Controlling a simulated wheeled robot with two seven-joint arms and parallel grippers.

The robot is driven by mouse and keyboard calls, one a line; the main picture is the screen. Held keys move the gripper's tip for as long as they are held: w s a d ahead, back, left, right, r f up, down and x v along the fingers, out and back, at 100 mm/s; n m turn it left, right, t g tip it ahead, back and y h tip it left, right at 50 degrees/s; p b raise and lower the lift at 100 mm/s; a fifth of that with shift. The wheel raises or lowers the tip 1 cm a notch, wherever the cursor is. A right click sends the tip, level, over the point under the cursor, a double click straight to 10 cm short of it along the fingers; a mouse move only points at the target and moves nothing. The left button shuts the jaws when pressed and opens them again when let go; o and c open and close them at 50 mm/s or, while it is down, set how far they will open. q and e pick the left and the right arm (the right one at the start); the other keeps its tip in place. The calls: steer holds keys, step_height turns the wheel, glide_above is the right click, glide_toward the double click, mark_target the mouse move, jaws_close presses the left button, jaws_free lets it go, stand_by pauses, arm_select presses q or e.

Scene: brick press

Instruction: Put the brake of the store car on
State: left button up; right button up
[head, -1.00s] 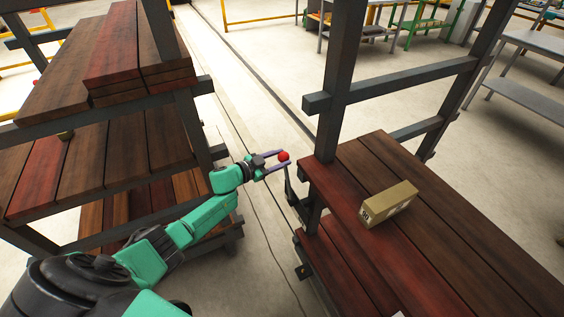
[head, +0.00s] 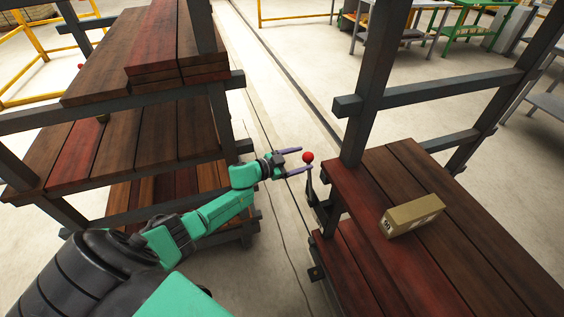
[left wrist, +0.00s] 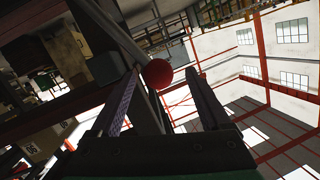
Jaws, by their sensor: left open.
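The store car (head: 365,195) is the dark-framed rack with reddish-brown plank decks at the right in the head view. The knob is at the fingertips. In the left wrist view the red knob (left wrist: 158,73) shows between the open fingertips, nearer the left one; contact cannot be told. My right gripper is not in view.
A cardboard box (head: 412,215) lies on the car's upper deck. Another plank-loaded rack (head: 125,115) stands at the left, close to my left arm. A strip of pale floor (head: 262,110) runs between the racks. Grey and green tables (head: 475,25) stand at the back.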

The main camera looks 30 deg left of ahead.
arm_select(q)
steer(key=v, duration=1.3)
steer(key=shift+p, duration=0.35)
steer(key=shift+r, duration=0.1)
steer(key=s+a+f+n+g+y, duration=0.1)
steer(key=s+a+f+n+y, duration=0.15)
steer(key=f, duration=0.55)
steer(key=s+a+f+n+g+y, duration=0.1)
steer(key=s+f+y, duration=0.1)
steer(key=s+f, duration=0.35)
steer(key=s+a+f+n+g+y, duration=0.1)
steer(key=s+a+f+n+y, duration=0.15)
steer(key=f, duration=0.65)
steer(key=s+d+f+g, duration=0.5)
steer(key=s+f, duration=0.4)
steer(key=s, duration=0.4)
steer(key=s+d+f+g, duration=0.4)
steer(key=s+d+f, duration=0.4)
steer(key=s, duration=0.6)
steer(key=shift+s+d+f+n+g, duration=0.15)
steer(key=shift+s+f+n+g, duration=0.2)
steer(key=shift+f, duration=0.3)
steer(key=shift+w, duration=0.2)
